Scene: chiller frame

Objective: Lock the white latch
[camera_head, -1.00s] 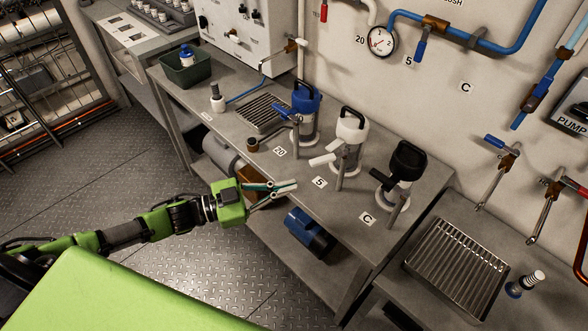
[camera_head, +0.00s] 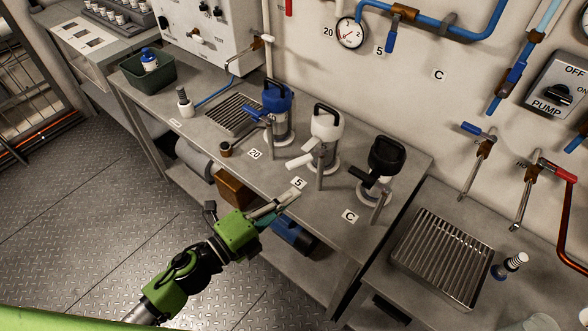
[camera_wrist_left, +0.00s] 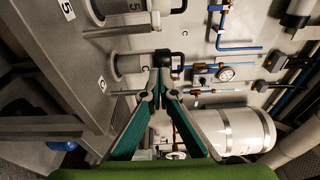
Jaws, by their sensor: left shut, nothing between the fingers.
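The white latch (camera_head: 299,162) is a short white lever on the front of the white-topped canister (camera_head: 325,127). It points left and slightly down, above the label 5. My left gripper (camera_head: 286,197) is shut and empty. In the head view it appears in front of and below the latch, near the label 5 and apart from the latch. In the left wrist view my fingers (camera_wrist_left: 158,82) come together at their tips, with nothing between them. The lower part of the white-topped canister (camera_wrist_left: 120,8) shows at the top left there; I cannot make out the latch clearly.
A blue-topped canister (camera_head: 275,103) stands to the left and a black-topped canister (camera_head: 385,157) to the right, each with its own lever. A drain grate (camera_head: 232,114) and a green bin (camera_head: 130,70) are farther left. A blue object (camera_head: 293,237) sits on the lower shelf.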

